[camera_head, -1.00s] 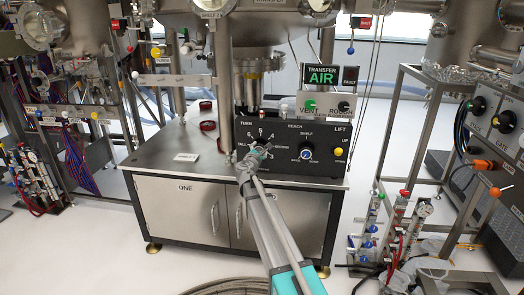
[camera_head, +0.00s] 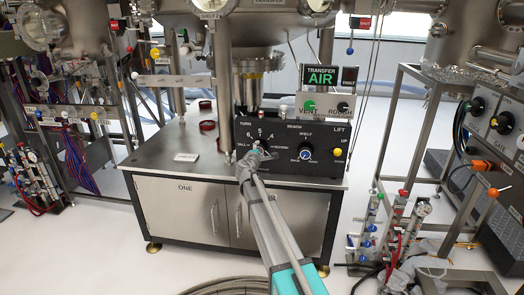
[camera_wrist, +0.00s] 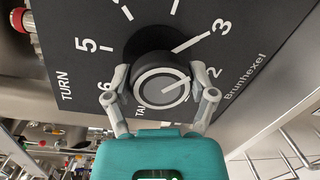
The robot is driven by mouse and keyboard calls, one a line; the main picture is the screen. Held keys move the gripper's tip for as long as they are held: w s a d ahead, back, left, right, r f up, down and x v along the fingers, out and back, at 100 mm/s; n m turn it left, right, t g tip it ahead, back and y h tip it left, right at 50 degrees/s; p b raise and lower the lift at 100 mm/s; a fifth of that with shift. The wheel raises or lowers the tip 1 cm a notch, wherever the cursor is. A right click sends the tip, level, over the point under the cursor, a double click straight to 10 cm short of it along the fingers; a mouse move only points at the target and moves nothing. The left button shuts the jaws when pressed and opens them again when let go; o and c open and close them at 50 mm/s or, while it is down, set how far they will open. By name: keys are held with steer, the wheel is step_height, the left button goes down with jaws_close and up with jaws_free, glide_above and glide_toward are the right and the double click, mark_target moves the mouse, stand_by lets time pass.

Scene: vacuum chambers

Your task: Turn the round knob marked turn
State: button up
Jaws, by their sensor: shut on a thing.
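The round knob (camera_wrist: 160,88) beside the word TURN (camera_wrist: 64,86) has a grey face and a white pointer line. The line points toward the number 2 in the wrist view. Numbers ring the knob on the black panel (camera_head: 318,168). My gripper (camera_wrist: 165,84) is shut on the knob, with one finger on each side of its rim. In the head view my gripper (camera_head: 254,155) covers most of the knob at the panel's left part.
A REACH knob (camera_head: 306,153) sits right of my gripper, with a yellow LIFT button (camera_head: 338,152) beyond it. A TRANSFER AIR display (camera_head: 321,76) stands above. Steel frames with valves flank the cabinet (camera_head: 185,205).

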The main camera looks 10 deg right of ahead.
steer(key=shift+s+f, duration=0.1)
steer(key=shift+s, duration=0.1)
stand_by(0.3)
steer(key=o, duration=1)
steer(key=shift+o, duration=0.2)
steer(key=shift+w, duration=0.1)
steer(key=shift+w, duration=0.1)
